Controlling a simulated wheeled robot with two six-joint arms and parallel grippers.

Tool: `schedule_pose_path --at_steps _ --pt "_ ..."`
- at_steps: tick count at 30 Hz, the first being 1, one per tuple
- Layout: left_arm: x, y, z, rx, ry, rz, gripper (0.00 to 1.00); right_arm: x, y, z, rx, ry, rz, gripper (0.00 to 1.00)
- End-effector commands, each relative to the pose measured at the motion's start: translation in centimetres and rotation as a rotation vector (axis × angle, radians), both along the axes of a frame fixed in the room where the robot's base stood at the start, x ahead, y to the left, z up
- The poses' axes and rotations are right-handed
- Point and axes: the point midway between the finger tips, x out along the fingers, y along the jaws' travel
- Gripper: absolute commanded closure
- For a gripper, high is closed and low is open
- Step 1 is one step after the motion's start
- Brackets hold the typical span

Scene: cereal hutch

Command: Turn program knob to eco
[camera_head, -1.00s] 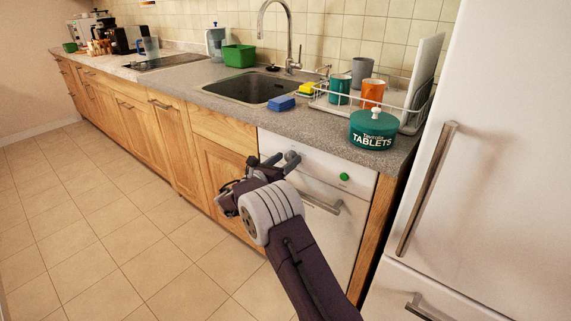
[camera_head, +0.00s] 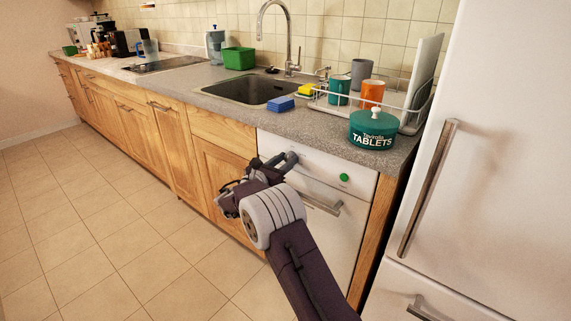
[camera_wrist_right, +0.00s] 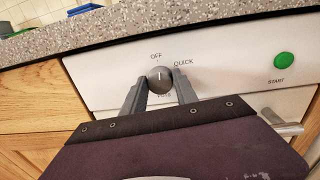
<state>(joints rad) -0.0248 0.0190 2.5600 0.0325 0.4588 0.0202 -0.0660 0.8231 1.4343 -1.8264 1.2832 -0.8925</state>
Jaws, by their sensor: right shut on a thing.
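The program knob (camera_wrist_right: 160,79) is a round grey dial on the white dishwasher panel (camera_wrist_right: 112,72), with a light pointer line toward the top, near OFF. QUICK is printed at its upper right. Lettering below it is partly hidden by my gripper, and I cannot see an ECO label clearly. My right gripper (camera_wrist_right: 152,84) is shut on the knob, one finger on each side. In the head view, my right gripper (camera_head: 277,162) reaches the panel's left part and hides most of the knob. My left gripper is not in view.
A green START button (camera_wrist_right: 284,61) sits right of the knob, with the dishwasher handle (camera_head: 322,204) below. The counter edge (camera_wrist_right: 120,40) runs just above the panel. The fridge (camera_head: 480,130) stands close on the right. Floor to the left is clear.

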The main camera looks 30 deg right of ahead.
Motion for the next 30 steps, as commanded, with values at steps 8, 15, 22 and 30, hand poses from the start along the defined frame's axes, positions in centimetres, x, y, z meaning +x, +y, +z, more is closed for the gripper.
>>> schedule_pose_path --at_steps 8,15,22,30 --pt "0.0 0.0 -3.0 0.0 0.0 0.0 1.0 0.0 0.0 -0.5 0.094 -0.233 0.001 1.0" --pt "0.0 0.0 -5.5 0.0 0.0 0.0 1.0 -0.1 0.0 -0.6 0.183 -0.446 0.0 1.0" --pt "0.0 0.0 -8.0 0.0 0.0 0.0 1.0 -0.1 -0.1 -0.7 0.266 -0.648 0.0 1.0" --pt "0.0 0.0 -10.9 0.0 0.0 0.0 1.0 -0.2 -0.1 -0.8 0.364 -0.886 0.001 1.0"
